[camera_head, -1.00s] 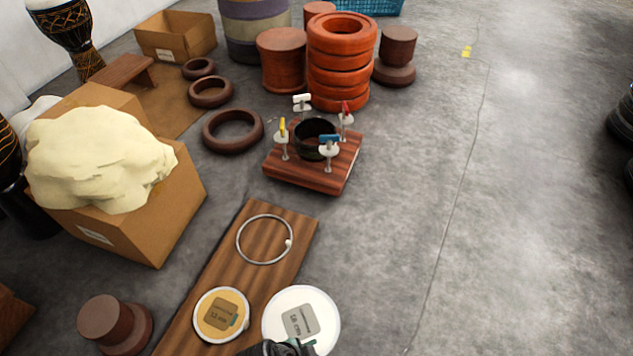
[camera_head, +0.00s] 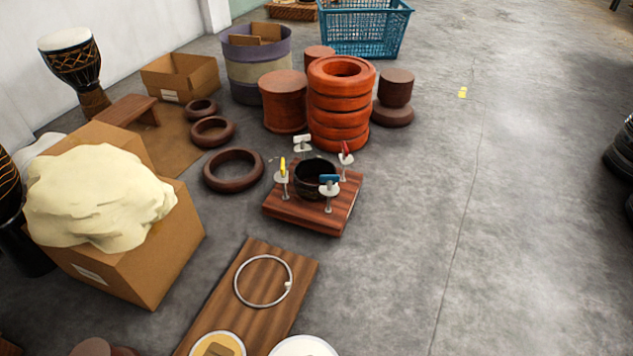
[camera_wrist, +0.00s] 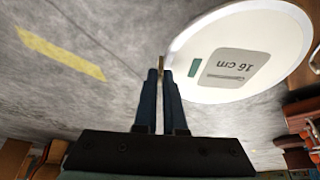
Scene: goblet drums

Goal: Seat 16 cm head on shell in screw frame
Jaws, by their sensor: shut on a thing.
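The 16 cm head is a white disc with a grey label; it fills the upper right of the wrist view (camera_wrist: 225,35). My gripper (camera_wrist: 160,68) is shut on the edge of this head, with a thin tab between its fingertips. In the head view, a white disc (camera_head: 303,347) shows only its top at the bottom edge, and my gripper is out of that picture. The dark shell (camera_head: 316,178) stands upright in the screw frame (camera_head: 300,212), a reddish wooden base with several clamp screws with coloured handles around the shell. No head lies on the shell.
A metal ring (camera_head: 262,281) and a yellowish disc (camera_head: 218,344) lie on a striped board (camera_head: 262,252) in front of the frame. A carton with a pale hide (camera_head: 100,197) stands left. Orange stacked rings (camera_head: 341,103) stand behind the frame.

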